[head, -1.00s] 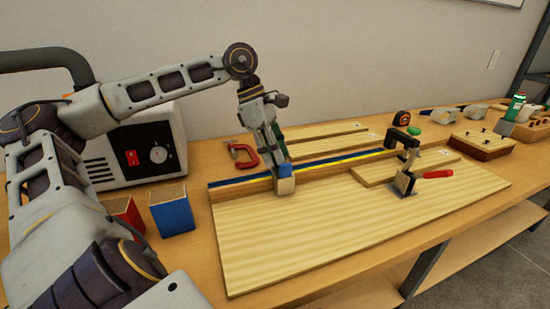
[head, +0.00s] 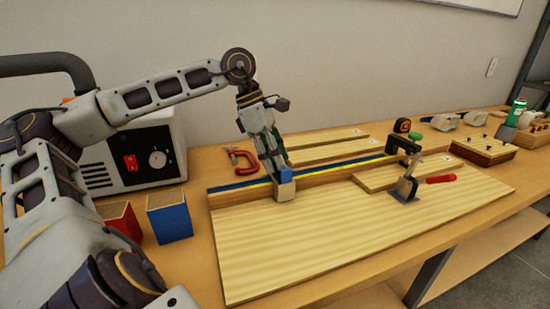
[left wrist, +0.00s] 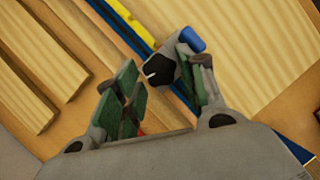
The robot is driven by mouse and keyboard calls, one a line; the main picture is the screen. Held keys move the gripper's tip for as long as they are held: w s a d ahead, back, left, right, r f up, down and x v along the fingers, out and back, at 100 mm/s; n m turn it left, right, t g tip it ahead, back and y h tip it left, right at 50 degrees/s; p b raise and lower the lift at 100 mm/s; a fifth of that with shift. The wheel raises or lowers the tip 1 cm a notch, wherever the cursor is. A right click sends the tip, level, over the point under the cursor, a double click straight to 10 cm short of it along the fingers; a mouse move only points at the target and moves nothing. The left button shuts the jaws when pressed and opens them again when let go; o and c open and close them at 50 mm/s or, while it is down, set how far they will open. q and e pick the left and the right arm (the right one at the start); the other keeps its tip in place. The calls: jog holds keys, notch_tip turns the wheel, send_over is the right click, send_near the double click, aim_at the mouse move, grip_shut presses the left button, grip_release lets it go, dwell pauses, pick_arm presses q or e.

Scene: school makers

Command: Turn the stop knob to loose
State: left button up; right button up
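My left gripper (head: 273,163) is over the stop from behind. In the left wrist view the green-padded fingers of my left gripper (left wrist: 152,96) are apart, with the knob just beyond and between the tips. Contact cannot be told. In the head view the fingers hide the knob. My right gripper is not seen.
The fence (head: 325,168) runs along a pale board (head: 350,235). A red clamp (head: 243,161) lies left behind the stop. A toggle clamp with a red handle (head: 440,179) stands to the right. A blue box (head: 169,214) and a grey machine (head: 135,160) are at left.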

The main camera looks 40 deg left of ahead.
pick_arm(q)
jog(key=shift+o, duration=0.7)
jog(key=v, duration=0.8)
dwell(0.4)
dwell(0.4)
